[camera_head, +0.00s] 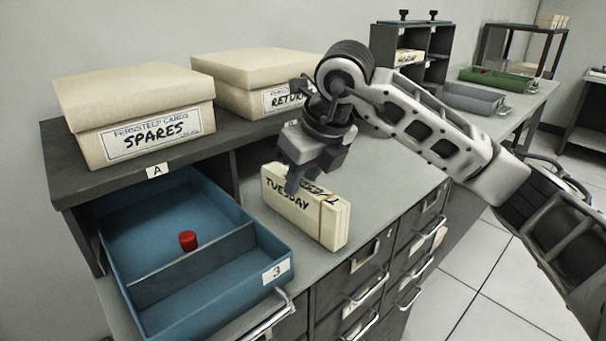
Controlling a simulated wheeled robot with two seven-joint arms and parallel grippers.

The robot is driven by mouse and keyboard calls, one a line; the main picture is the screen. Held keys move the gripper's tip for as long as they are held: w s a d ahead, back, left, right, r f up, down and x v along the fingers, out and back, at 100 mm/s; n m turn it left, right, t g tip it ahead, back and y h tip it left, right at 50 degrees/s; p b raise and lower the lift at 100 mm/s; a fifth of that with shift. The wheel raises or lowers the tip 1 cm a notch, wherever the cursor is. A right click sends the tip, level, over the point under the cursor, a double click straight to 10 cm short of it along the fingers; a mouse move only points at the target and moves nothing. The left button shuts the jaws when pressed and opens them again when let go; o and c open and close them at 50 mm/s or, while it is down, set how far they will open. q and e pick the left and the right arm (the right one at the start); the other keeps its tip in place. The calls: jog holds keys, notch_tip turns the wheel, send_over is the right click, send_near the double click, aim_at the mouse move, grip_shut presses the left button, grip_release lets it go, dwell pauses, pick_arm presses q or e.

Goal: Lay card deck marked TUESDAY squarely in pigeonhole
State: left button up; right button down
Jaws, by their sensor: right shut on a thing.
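The cream card deck marked TUESDAY (321,221) stands on its long edge, at or just above the grey cabinet top. My right gripper (293,186) comes down from above and is shut on the deck near its middle. A band runs round the deck's right end. Whether its underside touches the top I cannot tell. A dark pigeonhole rack (437,48) stands at the back right, with a labelled deck (408,57) in one compartment; the arm hides part of the rack. My left gripper is not in view.
A blue tray (277,258) marked 3 holds a red piece (188,240), left of the deck. Boxes marked SPARES (150,130) and RETU... (255,75) sit on the shelf (60,165). Green (500,78) and grey (470,98) trays lie at the back right.

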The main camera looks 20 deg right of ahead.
jog(key=shift+f, duration=0.15)
jog(key=c, duration=1.1)
grip_release()
